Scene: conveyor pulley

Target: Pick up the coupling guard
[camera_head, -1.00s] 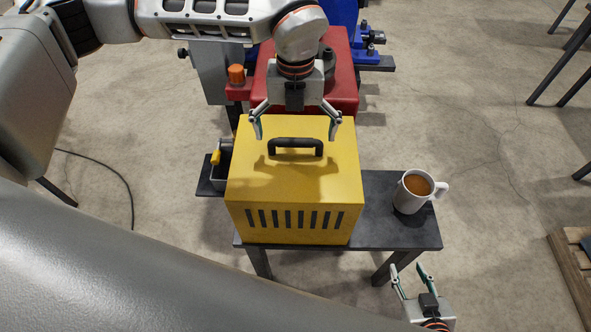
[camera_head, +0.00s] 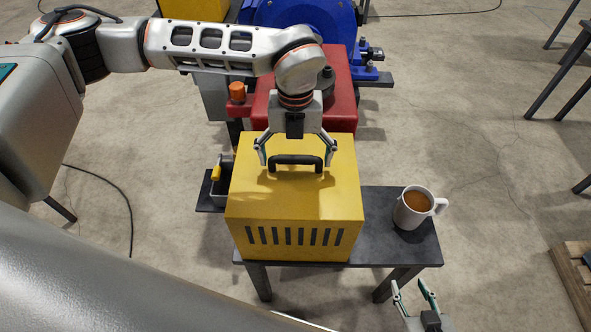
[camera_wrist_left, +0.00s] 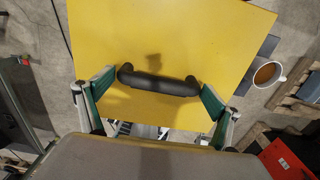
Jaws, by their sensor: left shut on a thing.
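The coupling guard (camera_head: 295,205) is a yellow box with a black handle (camera_head: 296,160) on top and a row of dark slots in its front face. It sits upright on a dark bench. My left gripper (camera_head: 296,163) is over the guard's top, shut on the handle with one finger at each end. The left wrist view shows the yellow top (camera_wrist_left: 170,35) and the handle (camera_wrist_left: 158,83) between the green-padded fingers. My right gripper (camera_head: 412,289) is open and empty at the bottom right, in front of the bench.
A white mug (camera_head: 414,208) of brown drink stands on the bench (camera_head: 385,240) right of the guard. A grey bin (camera_head: 221,185) with a yellow-handled item is at the left. Red (camera_head: 340,100) and blue (camera_head: 310,18) machinery stands behind. A pallet is at far right.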

